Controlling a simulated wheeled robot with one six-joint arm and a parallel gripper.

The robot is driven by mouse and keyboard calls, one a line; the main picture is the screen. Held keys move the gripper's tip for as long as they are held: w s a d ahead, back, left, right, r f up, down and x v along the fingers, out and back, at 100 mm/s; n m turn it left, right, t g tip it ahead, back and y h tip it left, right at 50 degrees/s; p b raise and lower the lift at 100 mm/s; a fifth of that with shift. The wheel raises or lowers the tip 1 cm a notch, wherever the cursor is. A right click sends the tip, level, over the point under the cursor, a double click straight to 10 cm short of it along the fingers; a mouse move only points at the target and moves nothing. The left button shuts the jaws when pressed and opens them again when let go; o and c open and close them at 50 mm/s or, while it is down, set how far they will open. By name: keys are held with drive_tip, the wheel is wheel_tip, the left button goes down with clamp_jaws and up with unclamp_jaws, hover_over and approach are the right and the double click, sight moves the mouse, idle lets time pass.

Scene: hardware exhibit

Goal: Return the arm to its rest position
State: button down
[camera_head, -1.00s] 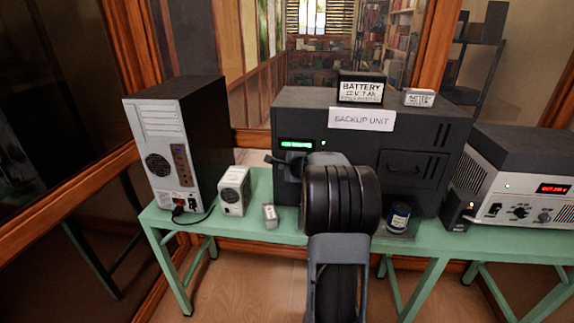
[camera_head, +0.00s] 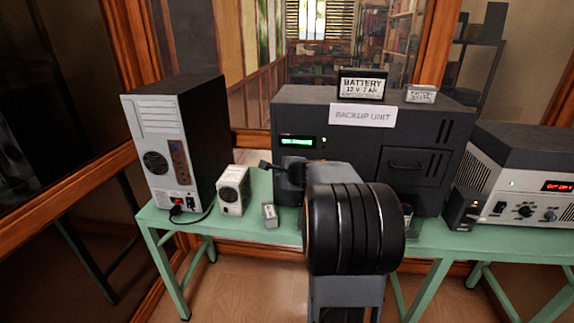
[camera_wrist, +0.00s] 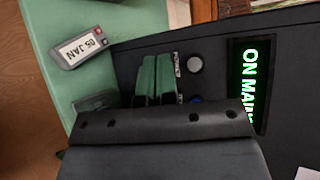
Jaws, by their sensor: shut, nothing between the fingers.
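My gripper (camera_head: 268,165) is small in the head view, in front of the left part of the dark backup unit (camera_head: 430,130). Its fingers point left and look empty. In the wrist view my gripper (camera_wrist: 155,80) shows two fingers close together, beside a round grey button (camera_wrist: 195,64) and a partly covered blue one. The unit's green display (camera_wrist: 256,85) reads "ON MAIN", cut off by a dark edge. My arm's thick black joint stands in the middle of the head view and hides part of the unit's front and the table.
The green table (camera_head: 160,218) carries a computer tower (camera_head: 165,150), a small white box (camera_head: 233,190), a small grey block (camera_head: 269,215) labelled "05 JAN" in the wrist view, and a grey power supply (camera_head: 520,190). Batteries (camera_head: 361,87) stand on the unit.

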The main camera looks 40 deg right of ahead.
drive_tip(key=shift+s+a, duration=0.3)
drive_tip(key=shift+s, duration=0.05)
idle(0.4)
drive_tip(key=s+a+f+n+g+y+p, duration=0.1)
drive_tip(key=s+a+f+n+g+y, duration=0.2)
drive_tip(key=s+a+n, duration=0.4)
drive_tip(key=s+a+f+n+g+y+p, duration=0.1)
drive_tip(key=s+a+f+n+g, duration=0.2)
drive_tip(key=s+a+n+g, duration=0.45)
drive_tip(key=s+a+r+n+t+h+p, duration=0.1)
drive_tip(key=s+a+r+n+h+p, duration=0.2)
drive_tip(key=s+a+r+n, duration=0.2)
drive_tip(key=s+a+n, duration=0.3)
drive_tip(key=a, duration=0.2)
drive_tip(key=shift+s+p, duration=0.2)
drive_tip(key=shift+p, duration=0.2)
